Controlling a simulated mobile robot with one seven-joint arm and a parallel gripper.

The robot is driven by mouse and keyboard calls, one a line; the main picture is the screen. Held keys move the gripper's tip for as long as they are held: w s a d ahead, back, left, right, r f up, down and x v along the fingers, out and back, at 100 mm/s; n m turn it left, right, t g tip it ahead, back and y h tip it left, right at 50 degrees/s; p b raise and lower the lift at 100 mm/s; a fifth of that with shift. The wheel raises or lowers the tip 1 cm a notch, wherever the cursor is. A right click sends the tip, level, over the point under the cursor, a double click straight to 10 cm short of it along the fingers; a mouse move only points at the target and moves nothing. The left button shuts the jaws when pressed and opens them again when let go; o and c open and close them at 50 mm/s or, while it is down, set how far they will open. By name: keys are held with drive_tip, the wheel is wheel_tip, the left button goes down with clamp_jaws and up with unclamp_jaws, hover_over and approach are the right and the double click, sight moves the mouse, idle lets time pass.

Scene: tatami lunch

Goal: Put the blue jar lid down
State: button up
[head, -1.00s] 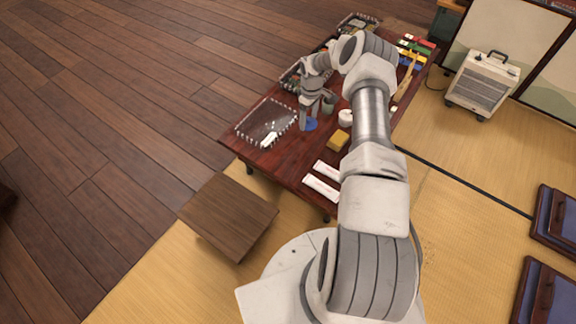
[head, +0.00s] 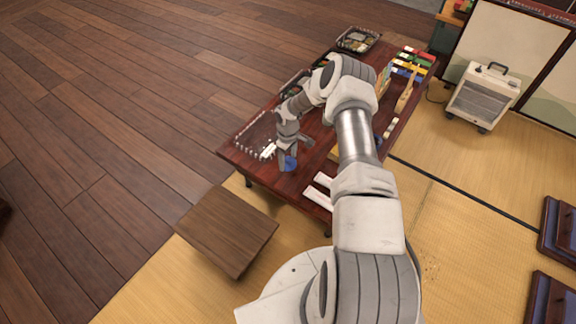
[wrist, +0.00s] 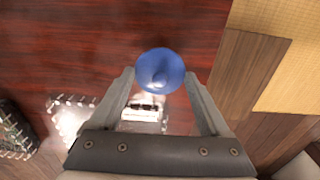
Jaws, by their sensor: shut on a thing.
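The blue jar lid (wrist: 160,72) is round with a small knob in its middle. My gripper (wrist: 160,84) is shut on it, with a finger on each side of the lid in the wrist view. In the head view the lid (head: 290,163) is at the lower end of my gripper (head: 288,158), over the near left part of the dark red table (head: 262,172). I cannot tell whether the lid touches the tabletop.
A clear tray with a beaded edge (head: 243,137) holds a white block (head: 268,150), just left of my gripper. Two white strips (head: 318,197) lie to the right. A brown wooden stool (head: 228,230) stands by the table's near edge. Bare tabletop shows around the lid.

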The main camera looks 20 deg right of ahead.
sight(288, 162)
wheel_tip(288, 162, down, 4)
drive_tip(key=shift+r+b, duration=0.15)
drive_tip(key=shift+b, duration=0.55)
drive_tip(key=o, duration=1.2)
drive_tip(key=shift+c, duration=0.2)
